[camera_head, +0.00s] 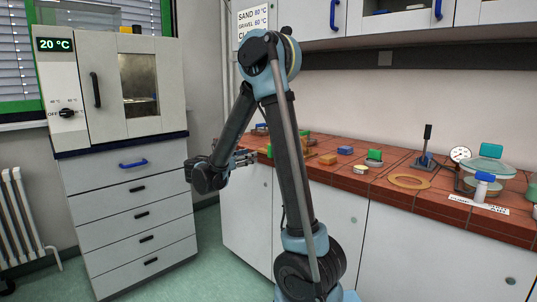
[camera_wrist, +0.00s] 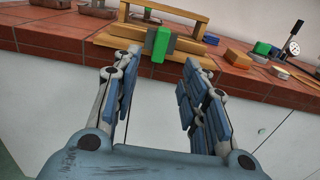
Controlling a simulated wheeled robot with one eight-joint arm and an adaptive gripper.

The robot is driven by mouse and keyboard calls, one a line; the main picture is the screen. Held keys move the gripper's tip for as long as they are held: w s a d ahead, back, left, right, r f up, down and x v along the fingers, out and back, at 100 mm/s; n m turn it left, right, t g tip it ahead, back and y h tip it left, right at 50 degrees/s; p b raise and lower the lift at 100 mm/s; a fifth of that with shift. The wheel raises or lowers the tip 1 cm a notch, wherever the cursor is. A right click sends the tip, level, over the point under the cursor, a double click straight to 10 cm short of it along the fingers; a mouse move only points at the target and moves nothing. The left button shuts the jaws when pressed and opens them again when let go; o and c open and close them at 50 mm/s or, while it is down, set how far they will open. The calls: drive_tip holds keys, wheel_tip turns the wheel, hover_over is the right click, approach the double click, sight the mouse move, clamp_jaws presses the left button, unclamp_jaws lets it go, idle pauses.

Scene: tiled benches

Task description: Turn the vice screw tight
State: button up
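My gripper (camera_wrist: 163,68) is open and empty, with its two blue-padded fingers well apart. In the wrist view it points at a wooden frame (camera_wrist: 183,18) on the bench edge, with an upright green block (camera_wrist: 161,42) and a grey piece (camera_wrist: 188,45) at its front. The green block shows between the fingertips, beyond them; I see no contact. I cannot tell for sure whether this is the vice, and no screw shows clearly. In the head view my gripper (camera_head: 244,158) is at the left end of the bench, where my arm hides part of the things.
An oven cabinet (camera_head: 108,88) stands at left.

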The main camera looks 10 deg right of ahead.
drive_tip(key=x, duration=1.2)
drive_tip(key=shift+w+d, duration=0.2)
drive_tip(key=shift+d, duration=0.15)
